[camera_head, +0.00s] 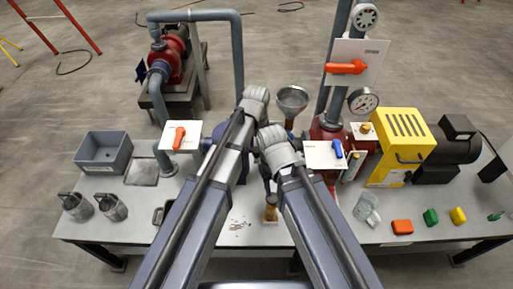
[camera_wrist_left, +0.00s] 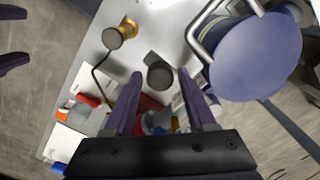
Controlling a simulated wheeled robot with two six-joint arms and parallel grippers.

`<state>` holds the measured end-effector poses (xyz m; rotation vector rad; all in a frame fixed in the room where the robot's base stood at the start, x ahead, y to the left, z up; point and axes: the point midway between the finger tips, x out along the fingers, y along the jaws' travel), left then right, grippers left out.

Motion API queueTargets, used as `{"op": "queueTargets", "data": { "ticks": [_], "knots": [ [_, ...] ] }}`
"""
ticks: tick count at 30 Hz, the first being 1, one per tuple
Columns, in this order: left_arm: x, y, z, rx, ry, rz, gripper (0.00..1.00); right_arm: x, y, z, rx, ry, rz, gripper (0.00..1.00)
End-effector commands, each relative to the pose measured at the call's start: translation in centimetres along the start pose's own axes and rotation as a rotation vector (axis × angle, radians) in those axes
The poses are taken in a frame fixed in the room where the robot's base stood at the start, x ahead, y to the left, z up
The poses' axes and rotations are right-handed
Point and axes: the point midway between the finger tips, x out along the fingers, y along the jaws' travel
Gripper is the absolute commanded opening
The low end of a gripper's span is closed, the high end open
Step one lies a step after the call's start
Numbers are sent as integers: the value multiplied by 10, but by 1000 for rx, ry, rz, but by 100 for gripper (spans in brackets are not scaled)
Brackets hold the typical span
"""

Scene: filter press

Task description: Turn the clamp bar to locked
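A blue round housing (camera_wrist_left: 255,58) fills the right of the left wrist view, with a bent grey bar (camera_wrist_left: 197,28) along its side. I cannot tell for sure whether this is the clamp bar; in the head view my arms hide most of that area. My left gripper (camera_wrist_left: 160,74) is open. A dark grey round knob-like end (camera_wrist_left: 160,77) shows between its fingertips, and I cannot tell whether they touch it. Two dark fingers of my right gripper (camera_wrist_left: 24,35) show apart at the left edge. Both grippers' fingertips are hidden in the head view.
On the bench (camera_head: 200,228) stand a grey bin (camera_head: 103,153), metal cups (camera_head: 93,207), a white panel with an orange lever (camera_head: 180,137), a funnel (camera_head: 292,98), a yellow unit (camera_head: 402,140) and coloured blocks (camera_head: 431,217). A brass cylinder (camera_wrist_left: 114,38) is at upper left.

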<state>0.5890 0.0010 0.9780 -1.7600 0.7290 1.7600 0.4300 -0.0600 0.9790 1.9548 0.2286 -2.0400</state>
Motion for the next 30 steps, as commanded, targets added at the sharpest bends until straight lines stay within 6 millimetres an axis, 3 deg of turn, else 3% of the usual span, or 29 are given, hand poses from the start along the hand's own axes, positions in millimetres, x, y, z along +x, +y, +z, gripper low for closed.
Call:
{"op": "queueTargets", "data": {
  "ticks": [2, 14, 30],
  "knots": [
    [0, 0, 0, 0, 0, 0, 46, 0, 0, 0, 0, 0, 0, 50],
    [0, 0, 0, 0, 0, 0, 1, 0, 0, 0, 0, 0, 0, 50],
    [0, 0, 0, 0, 0, 0, 0, 0, 0, 0, 0, 0, 0, 50]
  ]
}}
